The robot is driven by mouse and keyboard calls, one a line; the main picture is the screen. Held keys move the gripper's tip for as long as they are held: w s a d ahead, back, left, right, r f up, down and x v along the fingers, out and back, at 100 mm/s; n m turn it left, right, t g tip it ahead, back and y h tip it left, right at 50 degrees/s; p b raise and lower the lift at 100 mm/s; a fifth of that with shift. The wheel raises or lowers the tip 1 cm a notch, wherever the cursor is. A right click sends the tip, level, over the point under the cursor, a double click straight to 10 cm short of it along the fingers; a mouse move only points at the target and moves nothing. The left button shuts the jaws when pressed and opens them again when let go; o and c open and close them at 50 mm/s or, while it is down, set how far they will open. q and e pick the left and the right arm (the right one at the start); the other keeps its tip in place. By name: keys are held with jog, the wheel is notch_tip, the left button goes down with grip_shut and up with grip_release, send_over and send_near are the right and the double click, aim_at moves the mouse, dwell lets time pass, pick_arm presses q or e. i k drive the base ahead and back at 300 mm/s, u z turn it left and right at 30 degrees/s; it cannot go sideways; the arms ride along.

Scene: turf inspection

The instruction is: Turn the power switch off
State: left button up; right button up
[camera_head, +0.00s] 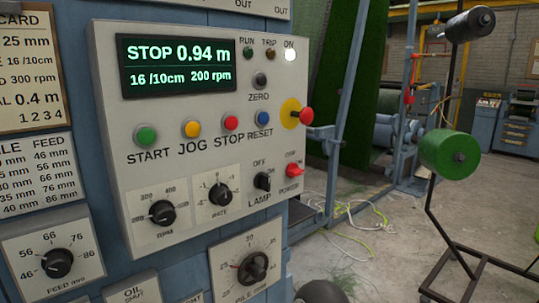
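The power switch (293,170) is a small red knob at the lower right corner of the grey control panel (165,235), above the word POWER. The small lettering above it is too small to read surely, and I cannot tell its position. The round ON lamp (290,54) at the panel's upper right glows white. The display (178,66) is lit and reads STOP 0.94 m, 16 /10cm, 200 rpm. Neither of my grippers shows in the head view.
Left of the power switch is the black LAMP switch (262,181). Above it, a red emergency-stop button (305,116) sticks out from a yellow disc. A stand with a green spool (449,153) stands at right. Yellow and white cords lie on the concrete floor (400,235).

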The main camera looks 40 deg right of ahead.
aim_at(292, 170)
jog(key=u, duration=1.75)
jog(key=i, duration=0.1)
jog(key=z, duration=4.65)
jog(key=i, duration=0.1)
jog(key=u, duration=2.7)
jog(key=k, duration=0.9)
jog(key=z, duration=0.8)
jog(key=i, duration=0.9)
jog(key=z, duration=0.05)
